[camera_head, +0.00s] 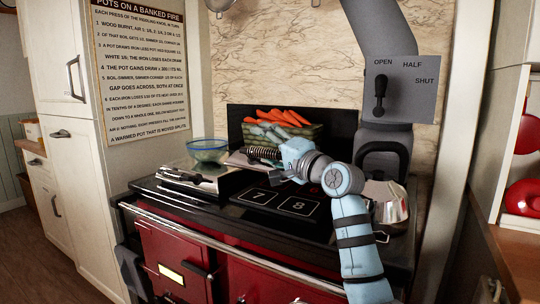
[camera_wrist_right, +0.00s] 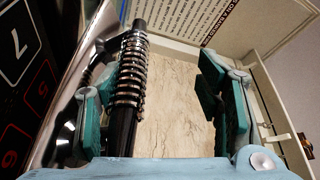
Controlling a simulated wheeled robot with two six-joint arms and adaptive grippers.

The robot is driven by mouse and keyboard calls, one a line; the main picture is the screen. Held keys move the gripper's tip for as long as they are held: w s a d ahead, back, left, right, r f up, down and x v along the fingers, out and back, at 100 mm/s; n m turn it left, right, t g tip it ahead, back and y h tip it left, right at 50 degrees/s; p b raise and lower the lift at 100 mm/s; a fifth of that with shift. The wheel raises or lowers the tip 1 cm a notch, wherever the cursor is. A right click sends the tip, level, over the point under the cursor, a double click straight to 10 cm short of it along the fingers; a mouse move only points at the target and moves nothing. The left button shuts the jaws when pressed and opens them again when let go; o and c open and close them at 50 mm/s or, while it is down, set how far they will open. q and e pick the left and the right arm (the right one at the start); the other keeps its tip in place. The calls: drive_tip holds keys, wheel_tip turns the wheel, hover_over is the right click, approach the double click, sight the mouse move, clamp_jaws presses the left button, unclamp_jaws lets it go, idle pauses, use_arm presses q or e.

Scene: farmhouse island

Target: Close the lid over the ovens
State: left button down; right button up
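My right gripper (camera_head: 278,156) is over the middle of the dark cooker top. In the right wrist view its teal fingers (camera_wrist_right: 160,105) are spread apart. A dark handle with a metal coil (camera_wrist_right: 130,85) lies between them, close to the left finger; I cannot tell whether they touch. The coiled handle (camera_head: 257,154) also shows in the head view, just left of the gripper. A shiny metal lid edge (camera_wrist_right: 65,130) runs beside it in the wrist view. The lid's tilt is hard to tell. The red cooker (camera_head: 190,245) has ovens in front. My left gripper is out of view.
A glass bowl (camera_head: 207,150) stands at the back left. A crate of carrots (camera_head: 280,122) is behind the gripper. A metal kettle (camera_head: 390,203) stands at the right. Number tiles (camera_head: 275,202) lie at the front. A lever plate (camera_head: 403,90) is on the right.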

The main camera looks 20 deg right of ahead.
drive_tip(key=shift+s+a+r, duration=0.2)
drive_tip(key=shift+r, duration=0.25)
use_arm(q)
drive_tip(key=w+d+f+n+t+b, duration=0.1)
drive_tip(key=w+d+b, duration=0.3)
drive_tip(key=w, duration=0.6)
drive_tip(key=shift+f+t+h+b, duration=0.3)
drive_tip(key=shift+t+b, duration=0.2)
drive_tip(key=shift+b, duration=0.9)
use_arm(e)
drive_tip(key=v, duration=1.7)
drive_tip(key=shift+s+a, duration=0.25)
